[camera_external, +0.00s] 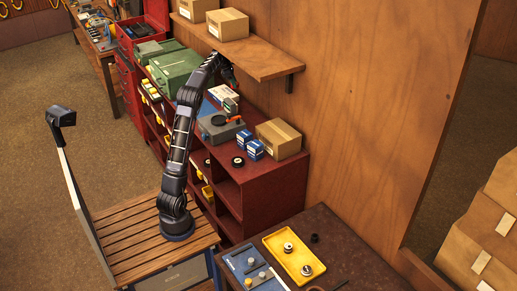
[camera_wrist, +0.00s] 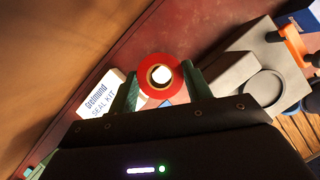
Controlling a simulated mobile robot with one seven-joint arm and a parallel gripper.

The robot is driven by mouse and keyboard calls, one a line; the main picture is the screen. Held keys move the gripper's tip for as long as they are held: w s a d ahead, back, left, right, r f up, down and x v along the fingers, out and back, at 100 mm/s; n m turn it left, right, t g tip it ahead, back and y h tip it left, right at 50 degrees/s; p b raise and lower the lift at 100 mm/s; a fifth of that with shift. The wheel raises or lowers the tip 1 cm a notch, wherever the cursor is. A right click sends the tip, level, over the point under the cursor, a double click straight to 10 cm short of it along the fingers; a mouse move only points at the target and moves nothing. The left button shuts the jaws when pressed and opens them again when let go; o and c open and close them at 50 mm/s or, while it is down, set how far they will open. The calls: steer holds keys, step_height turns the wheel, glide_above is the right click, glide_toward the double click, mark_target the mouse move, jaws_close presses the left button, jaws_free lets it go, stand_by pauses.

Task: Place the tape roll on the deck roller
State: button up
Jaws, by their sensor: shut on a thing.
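My gripper (camera_wrist: 161,80) is shut on a red tape roll (camera_wrist: 144,82), with one green finger on each side of it. The roll's round core shows a bright white centre in the wrist view. In the external view my gripper (camera_external: 229,80) is above the back of the red cabinet, near the shelf, and the roll cannot be made out there. A black wheel-like part (camera_external: 238,162) lies on the cabinet's front edge. It may be the deck roller, but I cannot tell for sure. My gripper is behind and above it.
Below my gripper are a white seal kit box (camera_wrist: 98,100) and a grey device with an orange handle (camera_wrist: 292,45). Blue boxes (camera_external: 254,149) and a carton (camera_external: 278,138) stand to the right on the cabinet. A wooden shelf (camera_external: 255,57) overhangs the back. A yellow tray (camera_external: 278,238) holds metal parts.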

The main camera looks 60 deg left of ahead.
steer(key=s+a+r+n+y, duration=0.2)
steer(key=s+a+r+n, duration=0.15)
steer(key=s+a, duration=0.8)
steer(key=s+a+r+n+y, duration=0.15)
steer(key=s+a+n, duration=0.35)
steer(key=s+a, duration=0.6)
steer(key=shift+t+h, duration=0.25)
steer(key=shift+t, duration=0.15)
steer(key=f, duration=1.2)
steer(key=w+a+f, duration=0.1)
steer(key=f, duration=0.5)
steer(key=shift+a+f, duration=0.1)
steer(key=shift+f, duration=0.1)
steer(key=o, duration=1)
steer(key=v, duration=1.2)
steer(key=shift+w, duration=0.1)
